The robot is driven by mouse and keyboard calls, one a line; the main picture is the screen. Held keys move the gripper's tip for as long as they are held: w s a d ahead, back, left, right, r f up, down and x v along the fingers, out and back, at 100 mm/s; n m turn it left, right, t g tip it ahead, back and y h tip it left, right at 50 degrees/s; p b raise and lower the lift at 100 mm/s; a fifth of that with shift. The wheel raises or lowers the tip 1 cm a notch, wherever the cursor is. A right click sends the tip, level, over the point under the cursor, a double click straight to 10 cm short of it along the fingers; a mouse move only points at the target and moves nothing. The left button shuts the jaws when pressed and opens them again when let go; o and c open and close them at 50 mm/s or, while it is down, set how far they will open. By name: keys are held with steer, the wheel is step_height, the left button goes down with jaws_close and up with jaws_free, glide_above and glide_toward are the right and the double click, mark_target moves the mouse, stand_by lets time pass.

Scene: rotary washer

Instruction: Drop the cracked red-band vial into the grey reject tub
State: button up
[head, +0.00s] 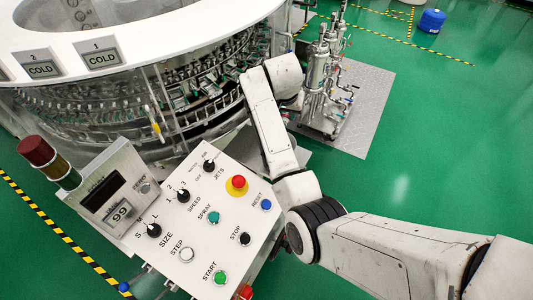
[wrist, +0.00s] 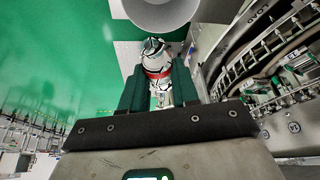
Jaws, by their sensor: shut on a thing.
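In the wrist view, my gripper (wrist: 158,76) is shut on the red-band vial (wrist: 154,53). The vial is pale with dark crack-like lines and a red band around its middle, between the two dark green fingers. Its upper end sticks out past the fingertips. A grey rounded shape (wrist: 162,10) with a pale rim is cut off at the top edge, just beyond the vial; I cannot tell if it is the reject tub. In the head view my arm reaches towards the washer's right side, and the gripper and vial are hidden.
The round washer (head: 165,25) with its ring of holders fills the head view's upper left; part of it (wrist: 275,50) is at the wrist view's right. A control panel (head: 200,215) stands in front. Pipework (head: 320,75) stands beyond my arm. Green floor (head: 425,140) is open at right.

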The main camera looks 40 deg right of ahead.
step_height(320, 180, down, 6)
steer(key=b, duration=0.4)
steer(key=shift+b, duration=0.3)
steer(key=o, duration=1.1)
steer(key=shift+r, duration=0.15)
steer(key=b+v, duration=0.1)
steer(key=v, duration=0.9)
steer(key=shift+s+a+r, duration=0.1)
steer(key=shift+r, duration=0.2)
